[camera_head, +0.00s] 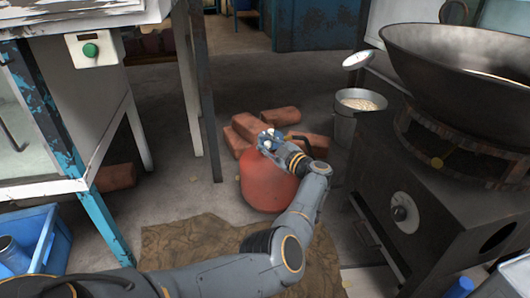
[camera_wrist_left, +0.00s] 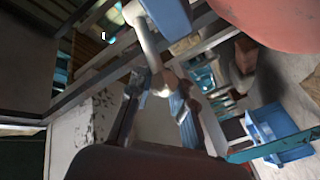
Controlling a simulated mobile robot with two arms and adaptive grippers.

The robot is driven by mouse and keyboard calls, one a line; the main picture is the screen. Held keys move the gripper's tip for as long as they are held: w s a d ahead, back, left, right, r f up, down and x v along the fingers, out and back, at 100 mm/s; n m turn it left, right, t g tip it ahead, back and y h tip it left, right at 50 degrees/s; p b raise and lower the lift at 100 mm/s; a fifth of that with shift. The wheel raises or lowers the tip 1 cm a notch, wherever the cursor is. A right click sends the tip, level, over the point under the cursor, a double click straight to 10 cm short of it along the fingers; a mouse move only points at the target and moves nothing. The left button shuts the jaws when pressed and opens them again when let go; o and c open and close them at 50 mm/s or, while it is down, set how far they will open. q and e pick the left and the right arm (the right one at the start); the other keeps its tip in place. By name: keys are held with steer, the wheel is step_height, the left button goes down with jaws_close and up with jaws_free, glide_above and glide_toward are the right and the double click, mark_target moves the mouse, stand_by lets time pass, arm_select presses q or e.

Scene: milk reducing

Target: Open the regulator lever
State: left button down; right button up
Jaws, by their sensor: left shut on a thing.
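The red gas cylinder (camera_head: 262,184) stands on the floor in the middle of the head view. It also fills the upper right of the left wrist view (camera_wrist_left: 285,25). The regulator shows in the wrist view as a blue part (camera_wrist_left: 168,14) with a pale metal piece, the lever (camera_wrist_left: 148,42), beside it. My left gripper (camera_head: 270,143) is over the cylinder's top and hides most of the regulator in the head view. In the wrist view its fingers (camera_wrist_left: 163,90) are closed around the end of the lever. My right gripper is not in view.
Bricks (camera_head: 251,127) lie behind the cylinder. A stove (camera_head: 425,215) with a big wok (camera_head: 465,75) stands at right, with a metal bucket (camera_head: 345,126) behind it. A worn table (camera_head: 60,190) and blue crate (camera_head: 45,245) stand at left. A brown cloth (camera_head: 190,245) covers the floor in front.

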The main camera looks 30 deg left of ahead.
arm_select(q)
steer(key=shift+s+f+n+g+b, duration=0.25)
steer(key=shift+f+n+g+b, duration=0.15)
steer(key=shift+f+g+b, duration=0.25)
steer(key=c, duration=1.1)
jaws_free()
steer(key=shift+o, duration=0.2)
steer(key=shift+r, duration=0.2)
steer(key=shift+w, duration=0.1)
steer(key=shift+r, duration=0.5)
step_height(320, 180, up, 9)
